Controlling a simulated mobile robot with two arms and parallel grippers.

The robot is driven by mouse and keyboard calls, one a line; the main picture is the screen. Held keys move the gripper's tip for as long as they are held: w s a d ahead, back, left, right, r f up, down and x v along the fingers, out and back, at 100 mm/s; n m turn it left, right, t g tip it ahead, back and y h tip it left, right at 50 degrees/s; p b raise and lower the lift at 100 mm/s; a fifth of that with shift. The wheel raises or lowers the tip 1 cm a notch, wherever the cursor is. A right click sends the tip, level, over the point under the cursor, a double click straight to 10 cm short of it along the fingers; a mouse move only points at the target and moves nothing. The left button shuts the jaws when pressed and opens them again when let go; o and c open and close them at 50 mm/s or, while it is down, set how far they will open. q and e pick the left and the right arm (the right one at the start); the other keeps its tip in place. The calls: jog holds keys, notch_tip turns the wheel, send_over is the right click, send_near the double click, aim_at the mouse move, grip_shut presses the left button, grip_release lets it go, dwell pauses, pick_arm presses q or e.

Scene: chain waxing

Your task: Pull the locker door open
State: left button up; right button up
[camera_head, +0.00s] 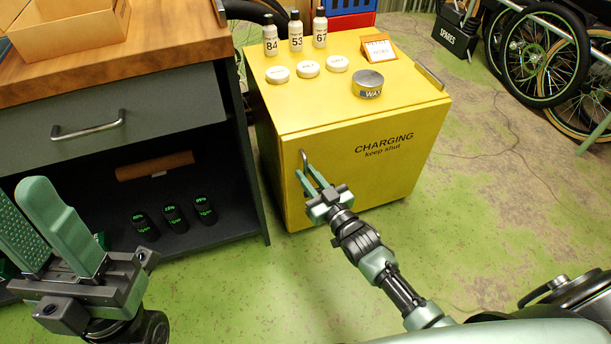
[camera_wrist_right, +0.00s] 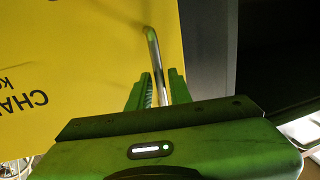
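The yellow locker (camera_head: 330,95) stands in the middle of the head view. Its front door (camera_head: 400,165) reads "CHARGING keep shut" and looks closed. The door has a thin upright metal bar handle (camera_head: 304,160) near its left edge. In the right wrist view the handle (camera_wrist_right: 153,48) runs down between the fingers of my right gripper (camera_wrist_right: 160,78). The fingers are open, one on each side of the bar, with visible gaps beside it. My right gripper also shows in the head view (camera_head: 309,175). My left gripper (camera_head: 22,200) is open and empty at the lower left.
On the locker top stand several bottles (camera_head: 296,35), white lids (camera_head: 308,69), a wax tin (camera_head: 367,84) and an orange-framed card (camera_head: 379,48). A grey drawer bench (camera_head: 110,115) stands to the left. Bicycle wheels (camera_head: 545,55) are at right. The green floor in front is clear.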

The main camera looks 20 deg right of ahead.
jog(key=shift+w+a, duration=0.15)
jog(key=shift+w, duration=0.5)
grip_shut()
dwell(1.0)
